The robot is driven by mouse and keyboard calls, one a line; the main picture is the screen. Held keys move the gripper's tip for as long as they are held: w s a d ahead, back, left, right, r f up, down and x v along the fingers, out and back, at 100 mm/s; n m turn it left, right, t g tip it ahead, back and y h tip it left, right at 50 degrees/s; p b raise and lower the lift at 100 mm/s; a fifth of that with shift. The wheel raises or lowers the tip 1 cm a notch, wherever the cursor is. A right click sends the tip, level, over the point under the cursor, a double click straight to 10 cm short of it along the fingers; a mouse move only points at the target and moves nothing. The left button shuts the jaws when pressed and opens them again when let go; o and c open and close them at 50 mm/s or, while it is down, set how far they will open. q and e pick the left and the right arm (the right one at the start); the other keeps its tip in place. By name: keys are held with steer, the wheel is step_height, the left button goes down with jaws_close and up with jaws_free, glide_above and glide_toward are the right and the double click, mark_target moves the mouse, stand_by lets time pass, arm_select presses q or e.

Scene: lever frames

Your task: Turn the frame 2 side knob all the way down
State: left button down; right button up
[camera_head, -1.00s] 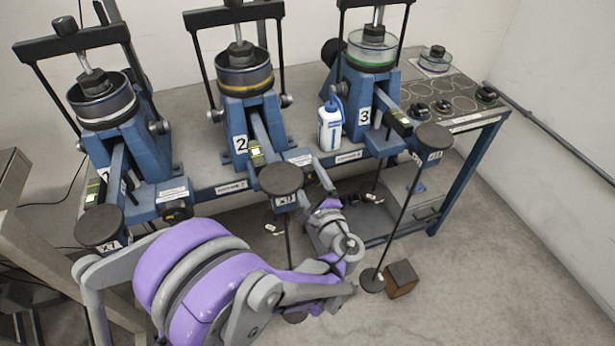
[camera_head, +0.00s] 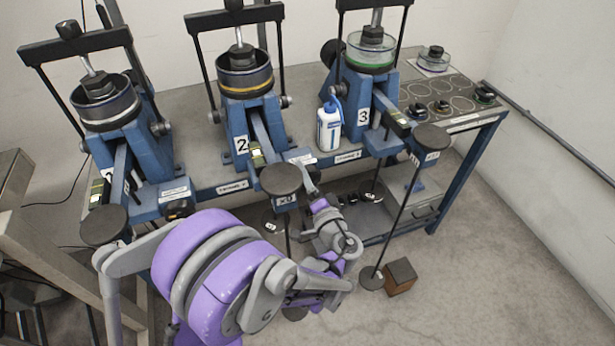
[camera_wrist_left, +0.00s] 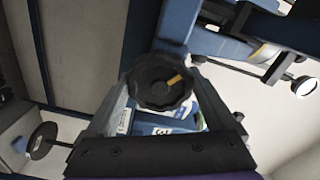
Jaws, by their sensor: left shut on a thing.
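Frame 2 (camera_head: 240,120) is a blue lever frame in the middle of the bench, labelled 2. My left gripper (camera_head: 309,180) is at its front right side, just right of the dark round lever disc (camera_head: 281,179). In the left wrist view, the side knob (camera_wrist_left: 158,88) is black and ridged, with a yellow mark pointing to the upper right. The left gripper (camera_wrist_left: 165,84) has its fingers on either side of the knob and is shut on it. In the head view the knob is hidden around the gripper. My right gripper is not in view.
Frame 1 (camera_head: 130,140) stands to the left and frame 3 (camera_head: 370,85) to the right. A white bottle with a blue cap (camera_head: 329,128) stands between frames 2 and 3. A brown block (camera_head: 400,277) lies on the floor. The floor at right is clear.

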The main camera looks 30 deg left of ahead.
arm_select(q)
jaws_free()
steer(key=shift+a, duration=0.1)
steer(key=shift+w, duration=0.1)
steer(key=v, duration=0.6)
steer(key=shift+b, duration=0.3)
